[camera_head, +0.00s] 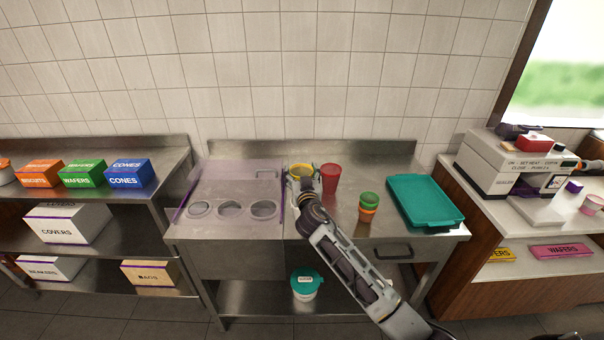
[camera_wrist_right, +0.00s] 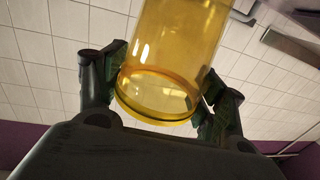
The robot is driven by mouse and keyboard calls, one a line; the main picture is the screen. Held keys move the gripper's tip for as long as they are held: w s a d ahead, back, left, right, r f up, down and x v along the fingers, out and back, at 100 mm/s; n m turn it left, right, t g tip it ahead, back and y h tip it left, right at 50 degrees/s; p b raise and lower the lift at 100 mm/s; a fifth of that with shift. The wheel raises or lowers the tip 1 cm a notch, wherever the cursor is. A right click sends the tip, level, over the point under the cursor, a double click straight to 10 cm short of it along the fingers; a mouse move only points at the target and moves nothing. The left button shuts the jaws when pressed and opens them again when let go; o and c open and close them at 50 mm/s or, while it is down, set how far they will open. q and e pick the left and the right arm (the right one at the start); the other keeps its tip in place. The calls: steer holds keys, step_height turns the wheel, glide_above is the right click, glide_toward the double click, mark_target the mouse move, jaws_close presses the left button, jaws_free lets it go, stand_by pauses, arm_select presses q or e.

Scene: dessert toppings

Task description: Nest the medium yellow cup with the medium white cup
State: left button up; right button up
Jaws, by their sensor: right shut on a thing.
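The yellow cup (camera_head: 301,167) is see-through and stands out at the back middle of the steel counter. My right gripper (camera_head: 303,183) is shut on it in the head view. In the right wrist view the yellow cup (camera_wrist_right: 172,62) fills the top middle, between the two dark fingers of my right gripper (camera_wrist_right: 165,92), one on each side. I cannot make out a white cup on the steel counter; the arm and gripper hide part of it. My left gripper is not in view.
A red cup (camera_head: 330,177) stands close to the right of the gripper. A teal tray (camera_head: 425,201) lies further right. A clear-lidded unit with round wells (camera_head: 229,178) is at left.

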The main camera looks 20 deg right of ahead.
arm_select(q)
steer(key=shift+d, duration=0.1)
arm_select(e)
steer(key=shift+d, duration=0.1)
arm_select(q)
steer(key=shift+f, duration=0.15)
arm_select(e)
steer(key=shift+f, duration=0.25)
steer(key=shift+f+b, duration=2.2)
steer(key=shift+f, duration=1.1)
steer(key=shift+f+b, duration=0.35)
steer(key=shift+b, duration=0.05)
steer(key=shift+f+b, duration=0.55)
arm_select(q)
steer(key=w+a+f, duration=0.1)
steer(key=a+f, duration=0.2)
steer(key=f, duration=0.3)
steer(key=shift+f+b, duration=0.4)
steer(key=shift+b, duration=0.05)
arm_select(e)
steer(key=shift+f, duration=0.35)
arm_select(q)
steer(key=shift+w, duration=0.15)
